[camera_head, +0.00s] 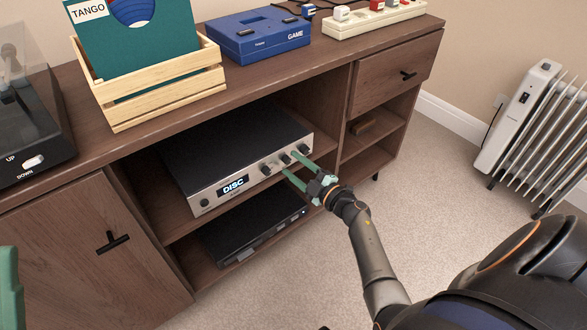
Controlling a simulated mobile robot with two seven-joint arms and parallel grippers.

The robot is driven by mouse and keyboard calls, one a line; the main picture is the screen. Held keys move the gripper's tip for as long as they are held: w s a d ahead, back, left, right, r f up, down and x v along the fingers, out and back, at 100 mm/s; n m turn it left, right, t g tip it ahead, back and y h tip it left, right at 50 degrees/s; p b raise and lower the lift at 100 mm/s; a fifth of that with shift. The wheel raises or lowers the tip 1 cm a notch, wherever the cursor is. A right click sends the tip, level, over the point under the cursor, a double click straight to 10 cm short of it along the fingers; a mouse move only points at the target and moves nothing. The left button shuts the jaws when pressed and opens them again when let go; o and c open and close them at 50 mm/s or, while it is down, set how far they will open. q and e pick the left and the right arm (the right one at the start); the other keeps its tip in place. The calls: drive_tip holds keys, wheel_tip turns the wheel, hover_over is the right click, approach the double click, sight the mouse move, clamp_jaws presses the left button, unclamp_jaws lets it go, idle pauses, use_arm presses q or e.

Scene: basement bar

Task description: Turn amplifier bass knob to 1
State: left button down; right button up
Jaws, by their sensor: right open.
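The amplifier (226,189) sits on the upper open shelf of the brown cabinet, with a silver front and a display reading DISC. Several dark knobs sit at the right of its front; one knob (265,169) is left of my fingers, another (285,158) is right at the fingertips. Their labels are too small to read, so I cannot tell which is bass. My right gripper (288,162) is open, its two green fingers pointing at the knobs; contact is unclear. A green part of my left gripper (9,287) shows at the left edge, mostly cut off.
A black device (250,228) lies on the shelf below the amplifier. On the cabinet top stand a wooden record crate (160,88), a blue game console (258,42) and a power strip (372,20). A white radiator (530,120) stands at right. The carpet in front is clear.

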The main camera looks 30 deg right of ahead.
drive_tip(key=shift+w, duration=0.25)
clamp_jaws()
idle(0.3)
